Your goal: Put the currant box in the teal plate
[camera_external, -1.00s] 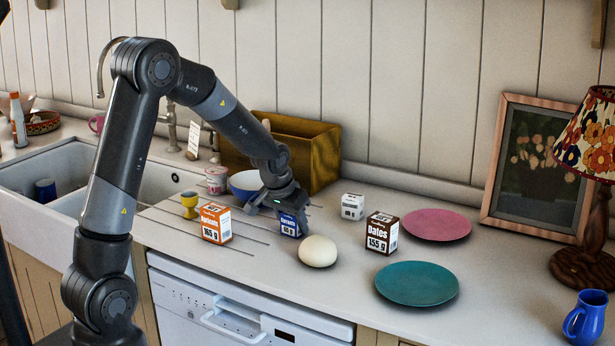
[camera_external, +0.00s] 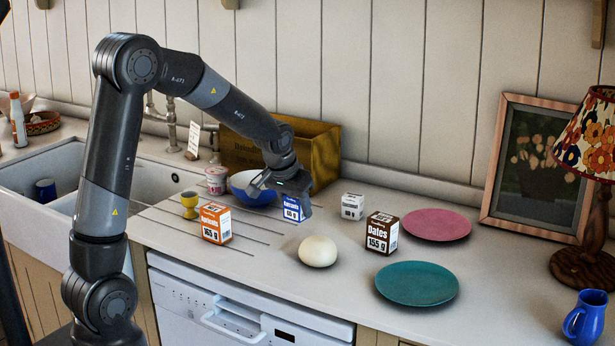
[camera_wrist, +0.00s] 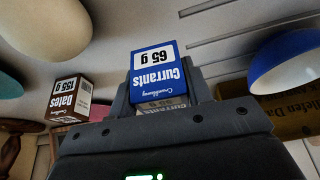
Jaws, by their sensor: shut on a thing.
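The currant box (camera_external: 292,208) is small and blue with a white label. My gripper (camera_external: 300,203) is shut on it and appears to hold it a little above the counter. In the wrist view the box (camera_wrist: 156,76) stands between the two fingers, its "Currants 65 g" print upside down. The teal plate (camera_external: 417,284) lies empty on the counter, to the right and nearer the front than my gripper. A teal edge (camera_wrist: 8,84) shows at the left of the wrist view.
A white egg (camera_external: 318,251) lies between my gripper and the teal plate. A dates box (camera_external: 382,233) and a small white box (camera_external: 352,206) stand nearby. A blue bowl (camera_external: 252,190) is behind my gripper; an orange box (camera_external: 216,223) is left. A pink plate (camera_external: 436,224) lies behind the teal one.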

